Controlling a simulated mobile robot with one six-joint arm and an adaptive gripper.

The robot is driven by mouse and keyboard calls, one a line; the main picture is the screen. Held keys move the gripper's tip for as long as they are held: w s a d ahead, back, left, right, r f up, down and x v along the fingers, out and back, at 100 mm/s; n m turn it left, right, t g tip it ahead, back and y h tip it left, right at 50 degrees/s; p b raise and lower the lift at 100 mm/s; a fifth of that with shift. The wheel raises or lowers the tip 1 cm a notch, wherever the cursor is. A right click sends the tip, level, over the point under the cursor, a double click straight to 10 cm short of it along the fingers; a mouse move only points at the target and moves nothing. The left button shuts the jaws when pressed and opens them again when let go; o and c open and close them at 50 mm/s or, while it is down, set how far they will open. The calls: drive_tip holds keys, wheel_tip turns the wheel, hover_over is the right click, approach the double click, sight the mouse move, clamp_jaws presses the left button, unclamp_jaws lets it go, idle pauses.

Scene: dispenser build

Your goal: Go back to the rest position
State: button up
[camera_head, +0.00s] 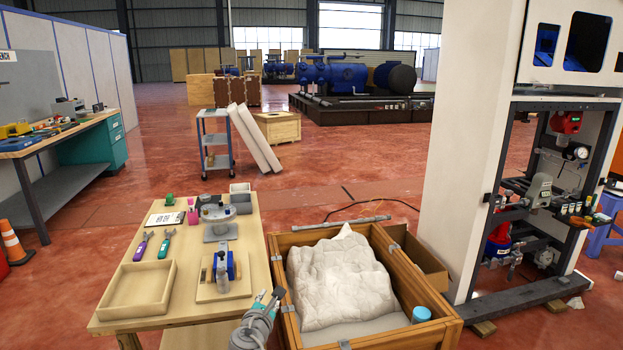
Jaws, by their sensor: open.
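The end of my arm, grey with teal caps, shows at the bottom of the view, between the wooden table (205,312) and the wooden crate (372,338). My gripper (278,293) is small there, in front of the gap between the two. It is open, and I see nothing held in it. Its fingers are hard to make out, and the rest of the arm is cut off by the lower edge.
The crate holds a white wrapped bulk (340,280) and a blue-lidded jar (422,314). A machine frame (478,270) stands right. Open red floor lies behind.

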drive_tip(key=d+f+m+g+h, duration=0.1)
drive_tip(key=d+f+m+g, duration=0.2)
drive_tip(key=d+m, duration=0.3)
drive_tip(key=s+d+f+m+g+h, duration=0.1)
drive_tip(key=d+f+m+g, duration=0.2)
drive_tip(key=d, duration=0.4)
drive_tip(key=d+f+m+g+h, duration=0.1)
drive_tip(key=d+f+m+g, duration=0.1)
drive_tip(key=d+f+m, duration=0.35)
drive_tip(key=s+d+f+m+g+y, duration=0.45)
drive_tip(key=s+d+m+g, duration=0.45)
drive_tip(key=m, duration=0.5)
wheel_tip(320, 180, up, 29)
drive_tip(key=t+p, duration=0.1)
drive_tip(key=p, duration=2.7)
drive_tip(key=shift+s+d, duration=0.35)
